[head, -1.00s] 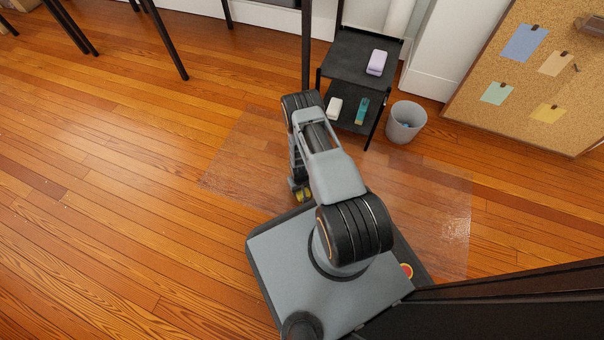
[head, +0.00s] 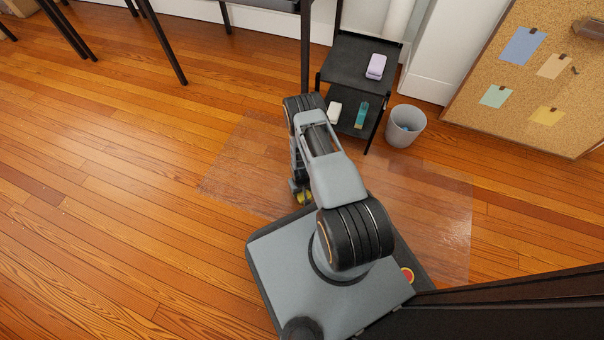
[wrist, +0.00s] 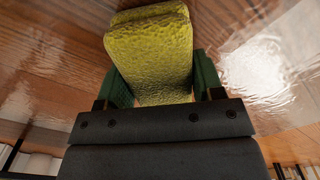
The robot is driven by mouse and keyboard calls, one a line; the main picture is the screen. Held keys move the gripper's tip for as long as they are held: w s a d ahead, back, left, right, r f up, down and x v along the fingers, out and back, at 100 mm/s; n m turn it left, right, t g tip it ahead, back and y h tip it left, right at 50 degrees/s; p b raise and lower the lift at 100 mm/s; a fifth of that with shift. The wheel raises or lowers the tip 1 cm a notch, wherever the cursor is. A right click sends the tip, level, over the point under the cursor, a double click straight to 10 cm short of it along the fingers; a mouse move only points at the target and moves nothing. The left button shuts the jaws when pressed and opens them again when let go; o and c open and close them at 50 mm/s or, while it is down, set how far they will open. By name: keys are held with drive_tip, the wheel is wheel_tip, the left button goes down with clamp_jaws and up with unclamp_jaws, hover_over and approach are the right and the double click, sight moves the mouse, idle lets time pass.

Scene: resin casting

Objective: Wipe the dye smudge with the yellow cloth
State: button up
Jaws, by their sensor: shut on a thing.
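My gripper (wrist: 160,92) is shut on the yellow cloth (wrist: 152,55), a thick folded pad that sticks out between the green fingers in the wrist view. In the head view, a small bit of the yellow cloth (head: 304,198) shows at the end of my arm, just beyond the front edge of my base. My gripper is mostly hidden there by my own arm. I do not see a dye smudge in either view.
A clear mat (head: 235,170) lies on the wood floor. A black shelf cart (head: 345,62) holds a lilac block (head: 376,66), a white block (head: 334,112) and a teal item (head: 361,114). A grey bin (head: 405,126) stands beside it. The floor at left is open.

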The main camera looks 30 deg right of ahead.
drive_tip(key=shift+w+d, duration=0.75)
drive_tip(key=shift+d, duration=0.15)
drive_tip(key=shift+r+p, duration=2.75)
drive_tip(key=shift+r, duration=1.15)
